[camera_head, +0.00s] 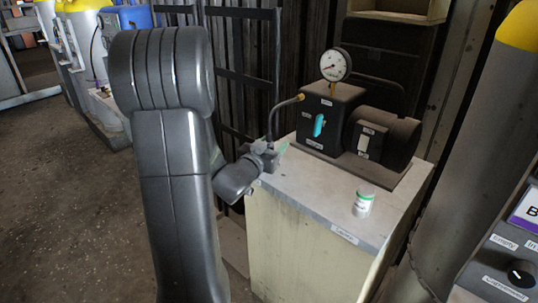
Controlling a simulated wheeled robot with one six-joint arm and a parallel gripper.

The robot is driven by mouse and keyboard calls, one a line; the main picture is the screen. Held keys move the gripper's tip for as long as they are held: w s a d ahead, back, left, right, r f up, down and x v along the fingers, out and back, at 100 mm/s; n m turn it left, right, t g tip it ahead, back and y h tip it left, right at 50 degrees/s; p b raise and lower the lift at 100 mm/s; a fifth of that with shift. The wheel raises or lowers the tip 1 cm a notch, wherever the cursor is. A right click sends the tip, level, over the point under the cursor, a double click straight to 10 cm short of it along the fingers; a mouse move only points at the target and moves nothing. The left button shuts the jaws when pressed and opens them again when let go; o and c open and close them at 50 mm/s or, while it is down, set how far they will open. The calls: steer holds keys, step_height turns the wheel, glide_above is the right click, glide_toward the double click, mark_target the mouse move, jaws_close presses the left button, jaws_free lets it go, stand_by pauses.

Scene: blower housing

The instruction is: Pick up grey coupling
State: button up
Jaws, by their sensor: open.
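My arm reaches across the left of the view, and my gripper (268,157) is at the back left corner of the cabinet top, small and partly turned away. It is open. A dark hose (273,118) runs from a brass fitting on the black machine (330,118) down to the spot at my gripper. I cannot clearly make out a grey coupling; the lower end of the hose is hidden by or merges with the gripper. Whether the jaws are around anything there cannot be told.
The pale cabinet (310,225) carries the machine, with a pressure gauge (335,65) and a turquoise handle (319,125). A white and green can (363,204) stands at the front right. The cabinet top between is clear. A labelled control panel (510,265) is at far right.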

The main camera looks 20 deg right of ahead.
steer(key=shift+d, duration=0.1)
steer(key=shift+c, duration=0.2)
jaws_close()
steer(key=shift+r, duration=0.15)
step_height(320, 180, up, 10)
steer(key=p, duration=0.4)
steer(key=shift+w, duration=0.1)
